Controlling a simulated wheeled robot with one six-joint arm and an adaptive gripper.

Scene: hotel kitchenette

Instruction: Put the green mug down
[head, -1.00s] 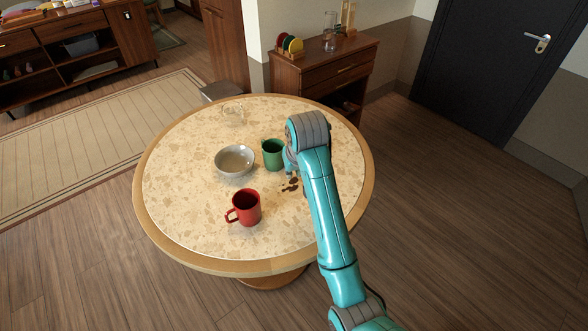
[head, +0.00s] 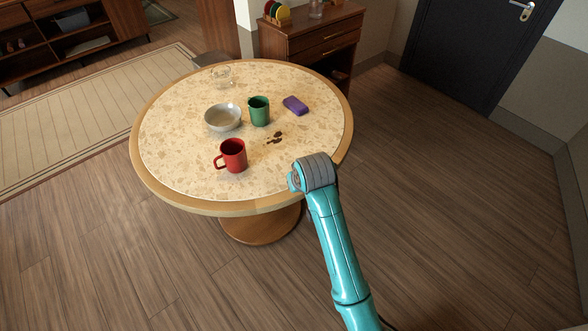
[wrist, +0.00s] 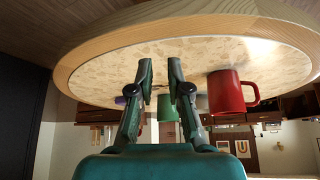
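The green mug (head: 259,112) stands upright on the round table (head: 185,185), just right of a grey bowl. In the wrist view, which is upside down, the green mug (wrist: 168,108) shows beyond and between the fingers, partly covered by one of them. My gripper (wrist: 161,76) is open, with a clear gap between its fingers and nothing in it. In the head view my arm's end is at the table's near right edge, apart from the mug; the fingers are hidden there.
A red mug (head: 233,156) stands near the front of the table. The grey bowl (head: 222,118), a clear glass item (head: 222,76) and a purple block, perhaps a sponge (head: 295,105), are also on it. The right side is mostly bare.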

